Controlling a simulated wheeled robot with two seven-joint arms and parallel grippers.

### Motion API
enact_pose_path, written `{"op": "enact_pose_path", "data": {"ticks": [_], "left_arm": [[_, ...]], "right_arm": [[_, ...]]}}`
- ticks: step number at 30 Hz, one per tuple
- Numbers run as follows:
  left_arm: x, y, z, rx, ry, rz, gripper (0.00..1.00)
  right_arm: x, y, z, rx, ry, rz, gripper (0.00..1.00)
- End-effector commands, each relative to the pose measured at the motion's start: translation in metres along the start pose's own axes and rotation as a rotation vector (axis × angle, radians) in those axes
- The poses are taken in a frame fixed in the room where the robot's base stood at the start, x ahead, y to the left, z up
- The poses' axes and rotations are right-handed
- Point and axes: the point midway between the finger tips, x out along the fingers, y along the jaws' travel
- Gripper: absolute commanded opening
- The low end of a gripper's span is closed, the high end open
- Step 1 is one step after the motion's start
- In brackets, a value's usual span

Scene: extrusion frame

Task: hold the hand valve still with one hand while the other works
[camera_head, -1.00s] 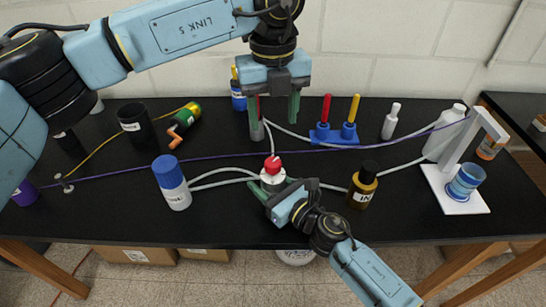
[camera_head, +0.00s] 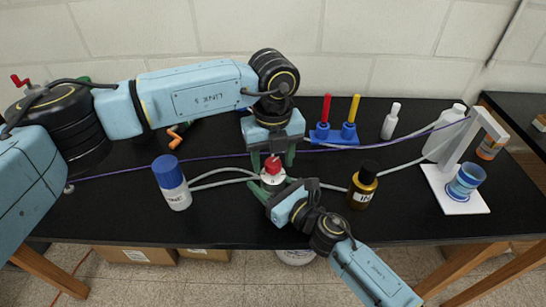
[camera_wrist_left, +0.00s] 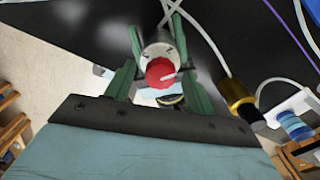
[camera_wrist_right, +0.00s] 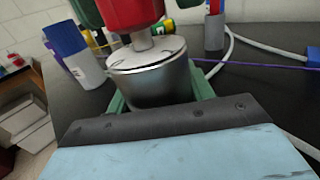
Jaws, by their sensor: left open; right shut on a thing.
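The hand valve has a red knob (camera_head: 272,164) on a grey metal body (camera_wrist_right: 155,80) with a marked white top. It stands upright near the middle front of the table, and its knob also shows in the left wrist view (camera_wrist_left: 160,73). My right gripper (camera_head: 268,189) is shut on the valve body from the front right, its green fingers on either side. My left gripper (camera_head: 272,158) points down over the valve from above. Its green fingers are open on either side of the red knob, with a gap showing in the left wrist view.
Hoses run beside the valve. A purple cord (camera_head: 215,160) crosses behind it. A white stand (camera_head: 455,190) is at the right.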

Motion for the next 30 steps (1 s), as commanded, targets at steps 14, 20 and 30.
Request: {"op": "enact_pose_path", "data": {"ticks": [14, 20, 30], "left_arm": [[-0.0002, -0.0001, -0.0001, 0.0, 0.001, 0.0, 0.12], [-0.0003, -0.0001, -0.0001, 0.009, 0.001, 0.0, 0.09], [-0.0003, 0.0001, -0.0003, 0.155, 0.001, 0.001, 0.09]], "right_arm": [[0.0, 0.0001, -0.0003, 0.0, 0.001, 0.0, 0.26], [-0.0001, 0.0001, -0.0003, 0.0, 0.001, 0.0, 0.26], [-0.0001, -0.0001, -0.0003, 0.0, 0.001, 0.0, 0.26]]}}
